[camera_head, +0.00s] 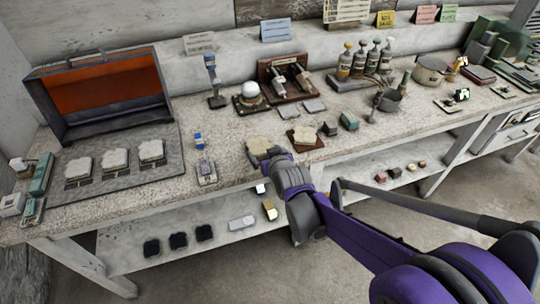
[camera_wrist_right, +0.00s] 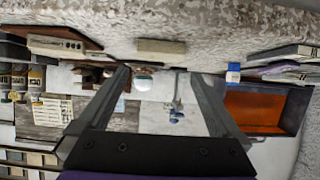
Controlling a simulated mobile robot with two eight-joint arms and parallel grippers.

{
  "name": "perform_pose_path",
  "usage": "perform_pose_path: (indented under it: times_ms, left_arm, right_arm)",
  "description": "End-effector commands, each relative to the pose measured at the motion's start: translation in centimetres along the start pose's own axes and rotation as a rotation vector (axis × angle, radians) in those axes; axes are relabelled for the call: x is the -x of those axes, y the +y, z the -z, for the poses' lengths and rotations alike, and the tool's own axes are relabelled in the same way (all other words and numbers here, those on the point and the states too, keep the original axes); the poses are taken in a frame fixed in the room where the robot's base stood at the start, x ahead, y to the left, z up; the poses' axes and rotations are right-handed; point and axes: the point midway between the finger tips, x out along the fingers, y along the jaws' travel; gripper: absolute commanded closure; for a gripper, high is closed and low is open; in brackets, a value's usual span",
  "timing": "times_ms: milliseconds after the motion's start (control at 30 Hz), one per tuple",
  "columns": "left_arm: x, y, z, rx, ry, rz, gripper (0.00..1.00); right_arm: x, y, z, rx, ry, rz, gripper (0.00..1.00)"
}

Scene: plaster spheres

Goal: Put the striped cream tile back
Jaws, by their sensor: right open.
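A cream tile (camera_head: 257,145) with a wavy outline lies on the speckled counter just beyond my right gripper (camera_head: 268,155). In the right wrist view, which is upside down, a cream slab (camera_wrist_right: 160,46) shows edge-on, ahead of and between the open fingers of my right gripper (camera_wrist_right: 163,82). Nothing is between the fingers. Another cream tile (camera_head: 304,134) lies on a brown board (camera_head: 308,146) to the right. Three pale tiles stand on dark supports on a grey mat (camera_head: 125,178): left (camera_head: 78,167), middle (camera_head: 115,160) and right (camera_head: 151,150). I cannot make out stripes on any.
An open case with an orange lining (camera_head: 105,88) stands behind the mat. A blue-capped bottle (camera_head: 198,141) stands left of my gripper. Bottles (camera_head: 358,62) and a pot (camera_head: 390,99) stand back right. A lower shelf (camera_head: 215,255) holds dark blocks.

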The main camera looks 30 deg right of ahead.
Motion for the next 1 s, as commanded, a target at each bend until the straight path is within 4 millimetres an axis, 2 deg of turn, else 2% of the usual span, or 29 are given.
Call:
perform_pose_path:
  times_ms: [33,200,367,467,567,733,800,900,1000]
  left_arm:
    - [0.2,0.0,0.1,0.000,0.001,0.000,0.00]
    - [0.6,0.0,0.4,0.000,0.002,0.000,0.00]
    - [0.7,0.0,0.5,0.000,0.003,0.000,0.00]
    - [0.8,0.0,0.5,0.000,0.003,0.000,0.00]
    - [0.8,0.0,0.5,0.000,0.003,0.000,0.00]
    - [0.8,0.0,0.5,0.000,0.003,0.000,0.00]
    - [0.8,0.0,0.5,0.000,0.003,0.000,0.00]
    - [0.8,0.0,0.5,0.000,0.003,0.000,0.00]
    - [0.8,0.0,0.5,0.000,0.003,0.000,0.00]
  right_arm:
    - [1.1,0.0,0.1,0.000,0.000,0.000,0.00]
    - [3.5,0.0,0.1,0.000,0.000,0.000,0.00]
    - [4.7,0.0,0.0,0.000,0.000,0.000,0.00]
    - [5.6,-0.7,-0.6,0.005,-0.026,0.012,0.00]
    - [7.8,-2.6,-2.9,0.026,-0.119,0.051,0.00]
    - [14.0,-6.1,-9.4,0.092,-0.366,0.127,0.00]
    - [16.5,-6.8,-12.0,0.119,-0.457,0.146,0.00]
    - [19.2,-7.2,-14.7,0.153,-0.557,0.161,0.00]
    - [20.8,-7.2,-16.2,0.172,-0.613,0.166,0.00]
